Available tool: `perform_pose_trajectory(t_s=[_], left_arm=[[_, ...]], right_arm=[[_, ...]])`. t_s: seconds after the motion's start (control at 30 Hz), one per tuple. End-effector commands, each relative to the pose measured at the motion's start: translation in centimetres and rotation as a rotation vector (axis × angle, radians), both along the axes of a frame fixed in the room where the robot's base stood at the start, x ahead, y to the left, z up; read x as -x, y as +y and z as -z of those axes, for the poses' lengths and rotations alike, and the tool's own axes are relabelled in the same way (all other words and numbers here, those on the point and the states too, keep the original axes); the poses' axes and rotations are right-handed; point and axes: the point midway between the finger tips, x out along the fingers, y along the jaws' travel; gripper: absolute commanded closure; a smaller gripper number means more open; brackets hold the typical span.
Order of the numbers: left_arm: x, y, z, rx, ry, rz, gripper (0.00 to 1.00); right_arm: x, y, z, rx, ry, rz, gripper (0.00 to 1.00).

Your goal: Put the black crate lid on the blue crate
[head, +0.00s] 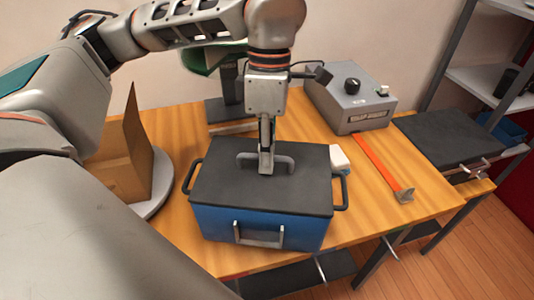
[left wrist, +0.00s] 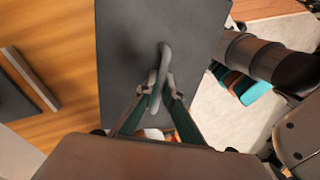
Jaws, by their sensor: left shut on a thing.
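The black crate lid (head: 225,187) lies over the top of the blue crate (head: 285,231) in the head view. It looks flat and lined up with the crate's rim; I cannot tell whether it is fully seated. My left gripper (head: 266,168) points down at the middle of the lid and is shut on its grey handle. The left wrist view shows the lid (left wrist: 130,45) and the handle (left wrist: 162,70) between the fingers of the left gripper (left wrist: 158,92). The crate has black side handles and a light front handle. My right gripper is not in view.
A grey control box (head: 351,100) with a black knob stands at the back right of the wooden table (head: 400,245). An orange strip (head: 378,162) and a small white block (head: 340,158) lie right of the crate. A brown folded board (head: 125,155) stands on a round grey plate at left.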

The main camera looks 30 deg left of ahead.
Motion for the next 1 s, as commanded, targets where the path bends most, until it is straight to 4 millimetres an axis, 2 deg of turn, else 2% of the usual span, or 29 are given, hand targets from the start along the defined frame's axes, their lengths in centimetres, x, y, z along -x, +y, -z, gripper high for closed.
perform_pose_trajectory(t_s=[0.4, 0.43, 0.5, 0.83, 1.0], left_arm=[[-0.01, 0.00, -0.04, 0.000, 0.000, 0.000, 1.00], [-0.01, 0.00, -0.04, 0.000, 0.000, 0.000, 0.85], [-0.01, 0.00, -0.04, 0.000, 0.000, 0.000, 0.74], [0.00, 0.00, -0.07, 0.000, 0.000, 0.000, 0.74], [-0.01, 0.00, -0.90, 0.000, -0.002, 0.000, 0.74]], right_arm=[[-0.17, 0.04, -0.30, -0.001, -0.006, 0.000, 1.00], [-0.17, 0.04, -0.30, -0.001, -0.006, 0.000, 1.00], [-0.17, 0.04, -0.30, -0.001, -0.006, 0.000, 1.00], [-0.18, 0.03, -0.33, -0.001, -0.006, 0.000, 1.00], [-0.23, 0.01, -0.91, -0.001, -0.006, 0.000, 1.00]])
